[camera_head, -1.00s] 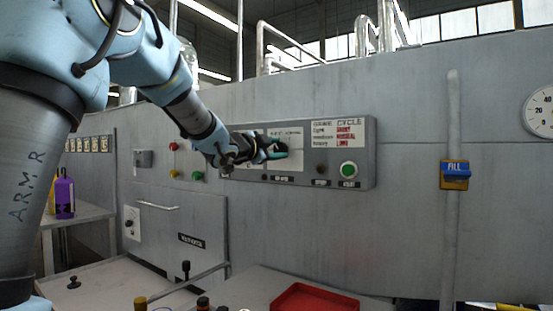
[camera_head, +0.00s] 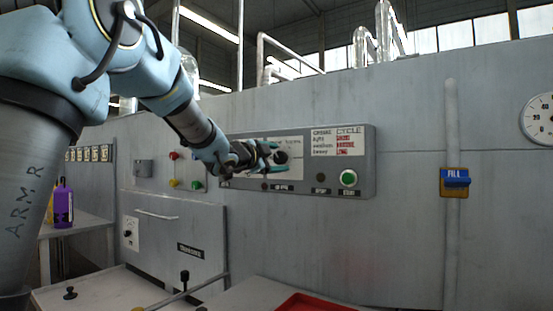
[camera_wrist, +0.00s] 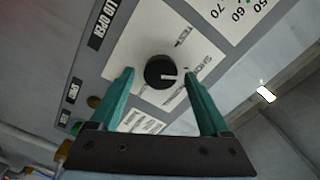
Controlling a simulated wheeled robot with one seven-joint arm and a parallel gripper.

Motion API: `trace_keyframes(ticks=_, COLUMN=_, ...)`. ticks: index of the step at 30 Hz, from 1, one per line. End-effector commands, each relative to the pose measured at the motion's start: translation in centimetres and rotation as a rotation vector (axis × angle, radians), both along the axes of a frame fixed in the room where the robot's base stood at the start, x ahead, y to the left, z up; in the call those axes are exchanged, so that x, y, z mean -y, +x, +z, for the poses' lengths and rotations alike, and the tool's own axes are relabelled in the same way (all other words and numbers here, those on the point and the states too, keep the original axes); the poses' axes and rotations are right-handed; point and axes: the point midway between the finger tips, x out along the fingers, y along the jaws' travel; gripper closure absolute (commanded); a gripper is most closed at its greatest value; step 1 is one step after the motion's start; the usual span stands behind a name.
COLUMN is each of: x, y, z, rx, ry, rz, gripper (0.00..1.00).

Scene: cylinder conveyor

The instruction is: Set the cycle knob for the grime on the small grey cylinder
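The cycle knob is a round black dial (camera_wrist: 160,73) with a pale pointer mark, on a white label plate in the wrist view. In that view the mark points right, toward a printed word that looks like "SHORT". In the head view the dark knob (camera_head: 282,157) shows just beyond my fingers. My gripper (camera_wrist: 159,72) is open, with one teal finger on each side of the knob and gaps between. I cannot tell how far the fingertips stand from the panel. The small grey cylinder is not visible in either view.
A grime chart (camera_head: 337,141) on the control panel (camera_head: 366,170) pairs light with SHORT, medium with NORMAL and heavy with LONG. A green button (camera_head: 348,178) sits below it. A blue FILL handle (camera_head: 455,177) is farther right. A red tray (camera_head: 310,303) lies at the bottom edge.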

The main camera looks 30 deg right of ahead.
Motion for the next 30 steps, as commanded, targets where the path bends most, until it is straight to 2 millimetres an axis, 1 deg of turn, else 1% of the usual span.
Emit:
trace_keyframes(ticks=7, x=-0.1, y=0.0, z=0.0, rx=0.001, ry=-0.001, rz=0.000, gripper=0.19)
trace_keyframes(ticks=11, x=-0.9, y=-0.5, z=0.1, rx=0.002, ry=-0.002, rz=0.001, gripper=0.19)
trace_keyframes(ticks=14, x=-2.3, y=-1.3, z=0.0, rx=0.001, ry=-0.002, rz=0.001, gripper=0.19)
trace_keyframes(ticks=21, x=-6.6, y=-3.6, z=0.0, rx=0.003, ry=-0.001, rz=0.002, gripper=0.19)
trace_keyframes(ticks=24, x=-7.9, y=-4.3, z=0.0, rx=0.001, ry=-0.001, rz=0.002, gripper=0.19)
trace_keyframes(ticks=27, x=-8.8, y=-4.9, z=0.0, rx=0.002, ry=-0.001, rz=0.001, gripper=0.19)
trace_keyframes(ticks=30, x=-9.3, y=-5.2, z=0.0, rx=0.000, ry=-0.001, rz=0.000, gripper=0.19)
